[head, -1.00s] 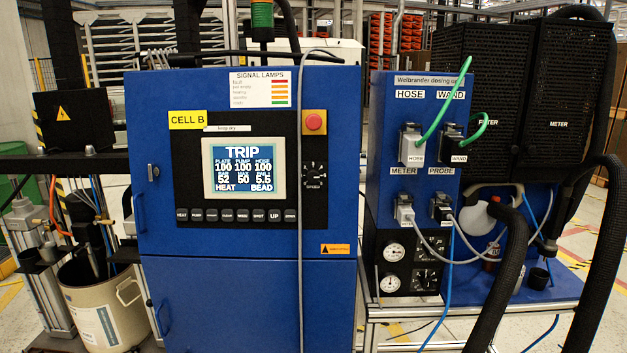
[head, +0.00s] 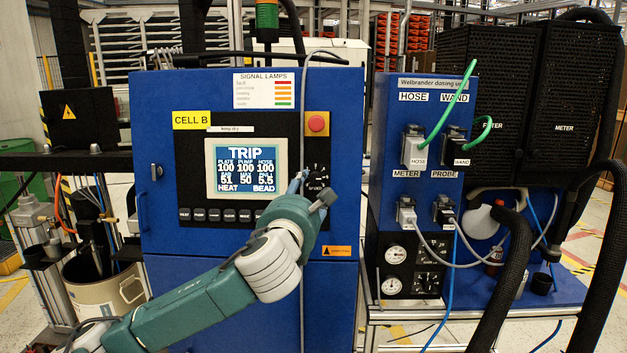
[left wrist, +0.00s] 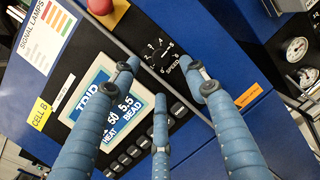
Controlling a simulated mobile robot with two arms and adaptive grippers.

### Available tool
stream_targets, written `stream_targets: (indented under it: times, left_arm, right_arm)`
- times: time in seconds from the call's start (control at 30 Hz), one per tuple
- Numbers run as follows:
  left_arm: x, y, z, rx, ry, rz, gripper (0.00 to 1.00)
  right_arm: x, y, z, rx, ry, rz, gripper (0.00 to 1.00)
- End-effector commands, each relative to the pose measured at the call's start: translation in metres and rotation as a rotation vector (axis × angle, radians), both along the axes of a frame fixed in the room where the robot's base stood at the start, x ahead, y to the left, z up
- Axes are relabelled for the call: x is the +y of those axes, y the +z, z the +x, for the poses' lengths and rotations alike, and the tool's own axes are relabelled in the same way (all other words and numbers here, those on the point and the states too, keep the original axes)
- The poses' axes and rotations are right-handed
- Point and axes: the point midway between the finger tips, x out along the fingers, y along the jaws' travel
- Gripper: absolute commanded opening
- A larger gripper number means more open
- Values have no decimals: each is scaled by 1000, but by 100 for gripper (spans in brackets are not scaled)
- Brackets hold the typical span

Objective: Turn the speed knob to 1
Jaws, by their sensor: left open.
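The speed knob (head: 318,178) is a small dark dial with white marks on the black panel, right of the screen (head: 248,168). In the left wrist view the knob (left wrist: 158,54) shows with the word SPEED below its scale; I cannot read where it points. My left gripper (head: 306,182) is in front of the panel at the knob, mostly hidden by its own wrist in the head view. Contact is not visible. My right gripper is in neither view.
The screen reads TRIP. A red button (head: 317,123) sits just above the knob. A row of keys (head: 214,215) runs below the screen, partly behind my arm. A grey cable (head: 303,110) hangs down the cabinet front close to the knob. A blue hose unit (head: 382,150) stands right.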

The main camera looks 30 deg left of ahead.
Motion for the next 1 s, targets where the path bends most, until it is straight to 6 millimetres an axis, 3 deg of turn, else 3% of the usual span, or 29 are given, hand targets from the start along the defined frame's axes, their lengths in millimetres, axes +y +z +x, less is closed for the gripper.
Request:
stream_targets:
  times: [0.2,0.4,0.8,1.0]
  left_arm:
    - [18,2,40,-2,2,-5,45]
    - [28,1,64,-1,1,-5,45]
    - [31,0,72,-1,-1,-3,45]
    - [31,0,72,-1,-1,-3,7]
  right_arm:
    - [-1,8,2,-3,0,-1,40]
    - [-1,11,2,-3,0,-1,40]
    - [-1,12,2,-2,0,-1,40]
    - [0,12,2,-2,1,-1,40]
